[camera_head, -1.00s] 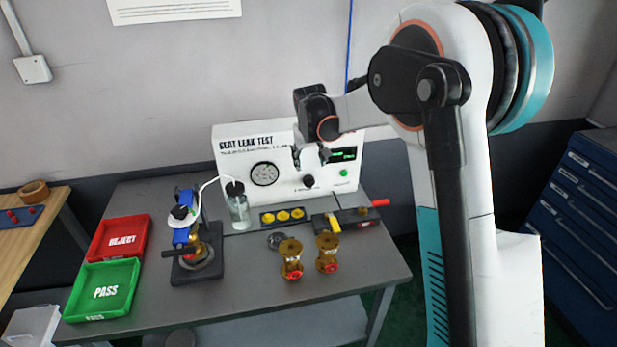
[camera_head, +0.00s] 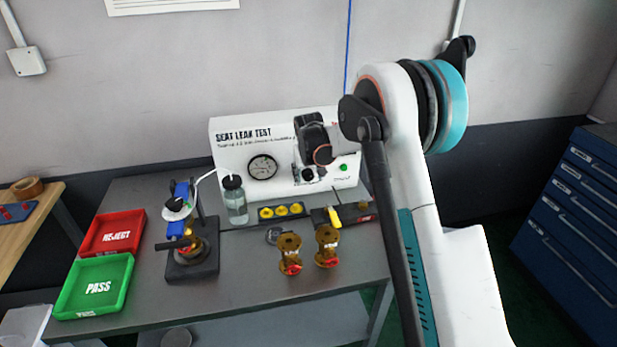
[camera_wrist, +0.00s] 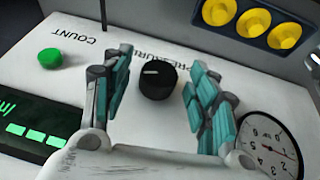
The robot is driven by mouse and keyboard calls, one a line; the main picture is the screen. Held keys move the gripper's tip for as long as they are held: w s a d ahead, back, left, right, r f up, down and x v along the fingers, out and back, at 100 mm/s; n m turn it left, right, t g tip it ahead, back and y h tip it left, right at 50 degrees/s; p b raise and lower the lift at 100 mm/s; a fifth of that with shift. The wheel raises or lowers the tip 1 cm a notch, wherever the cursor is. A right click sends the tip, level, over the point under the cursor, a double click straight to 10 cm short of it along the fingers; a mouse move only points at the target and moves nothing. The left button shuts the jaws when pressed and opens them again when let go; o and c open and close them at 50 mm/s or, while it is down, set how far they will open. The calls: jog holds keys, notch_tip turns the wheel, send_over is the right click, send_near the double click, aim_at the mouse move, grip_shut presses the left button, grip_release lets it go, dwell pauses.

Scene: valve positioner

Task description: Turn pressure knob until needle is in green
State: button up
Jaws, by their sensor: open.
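The black pressure knob (camera_wrist: 158,82) with a white mark sits on the white seat leak test panel (camera_wrist: 110,45), beside the printed word PRESSURE. In the wrist view my gripper (camera_wrist: 158,88) is open, with one teal-padded finger on each side of the knob and visible gaps between. The round gauge (camera_wrist: 270,145) is partly cut off at lower right, and its needle and any green zone are hard to make out. In the head view the gauge (camera_head: 262,167) shows whole but small. The knob (camera_head: 308,174) shows just below my gripper there.
A green button (camera_wrist: 50,58) and a green-lit display (camera_wrist: 30,130) lie left of the knob in the wrist view. Yellow parts (camera_head: 282,210) in a dark holder, a bottle (camera_head: 235,200) and two brass valves (camera_head: 290,252) stand on the bench before the panel.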

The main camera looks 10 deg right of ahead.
jog(key=shift+f, duration=0.1)
jog(key=c, duration=1.1)
jog(key=shift+o, duration=0.2)
jog(key=shift+d+y, duration=0.1)
jog(key=shift+y, duration=0.2)
jog(key=y, duration=0.2)
jog(key=shift+d+m+y, duration=0.3)
jog(key=shift+d, duration=0.05)
jog(key=y, duration=0.3)
jog(key=shift+d+f+m+b, duration=0.2)
jog(key=shift+d+m+b, duration=0.1)
jog(key=shift+m, duration=0.1)
jog(key=y, duration=0.1)
jog(key=y+b, duration=0.1)
jog(key=y, duration=0.1)
jog(key=m+y+b, duration=0.1)
jog(key=shift+d+f+t, duration=0.2)
jog(key=shift+f+t, duration=0.1)
jog(key=shift+m+y+b, duration=0.3)
jog(key=shift+y+b, duration=0.4)
jog(key=shift+y, duration=0.6)
jog(key=shift+t, duration=0.3)
